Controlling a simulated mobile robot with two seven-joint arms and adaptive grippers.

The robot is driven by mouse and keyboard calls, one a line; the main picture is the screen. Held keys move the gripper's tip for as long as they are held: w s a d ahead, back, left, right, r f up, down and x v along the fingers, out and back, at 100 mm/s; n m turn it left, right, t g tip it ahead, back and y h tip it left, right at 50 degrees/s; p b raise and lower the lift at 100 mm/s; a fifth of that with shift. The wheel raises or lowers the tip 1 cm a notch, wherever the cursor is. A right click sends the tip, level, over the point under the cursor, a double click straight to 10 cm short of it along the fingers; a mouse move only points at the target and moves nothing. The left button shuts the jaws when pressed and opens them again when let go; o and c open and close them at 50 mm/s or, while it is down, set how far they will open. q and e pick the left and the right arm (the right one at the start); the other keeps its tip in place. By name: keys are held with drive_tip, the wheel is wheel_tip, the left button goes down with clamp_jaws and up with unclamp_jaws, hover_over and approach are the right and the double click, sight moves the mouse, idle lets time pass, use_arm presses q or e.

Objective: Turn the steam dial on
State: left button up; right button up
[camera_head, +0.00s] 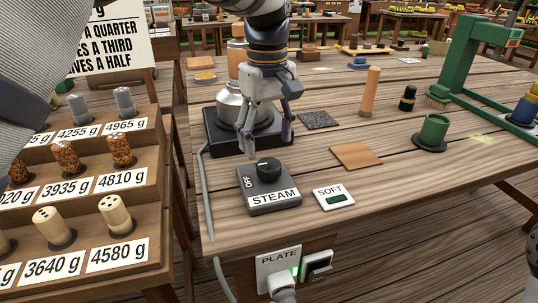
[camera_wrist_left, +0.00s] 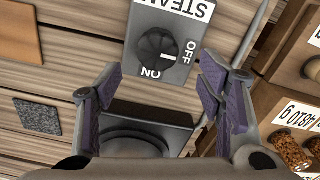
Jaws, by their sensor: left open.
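The steam dial (camera_head: 268,168) is a black round knob on a grey box labelled STEAM (camera_head: 272,201) near the table's front left. In the left wrist view the knob (camera_wrist_left: 155,52) shows a white pointer line turned toward OFF, with ON marked at another side. My left gripper (camera_head: 268,143) is open and empty, pointing down just behind and above the dial. In the left wrist view its two fingers (camera_wrist_left: 152,90) are spread apart, with the knob ahead between and beyond their tips. My right gripper does not show.
A metal boiler on a black plate (camera_head: 222,142) stands just behind my left gripper. A SOFT sign (camera_head: 334,197) lies right of the box, with a brown square (camera_head: 356,156) beyond. A rack of weighed samples (camera_head: 137,207) stands left. A grey cable runs along the table's left edge.

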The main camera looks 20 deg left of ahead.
sight(268, 162)
use_arm(q)
drive_tip(key=f, duration=0.6)
drive_tip(key=shift+w, duration=0.2)
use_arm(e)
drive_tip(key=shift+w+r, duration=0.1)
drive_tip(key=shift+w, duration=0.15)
use_arm(q)
drive_tip(key=c, duration=1.1)
drive_tip(key=shift+c, duration=0.2)
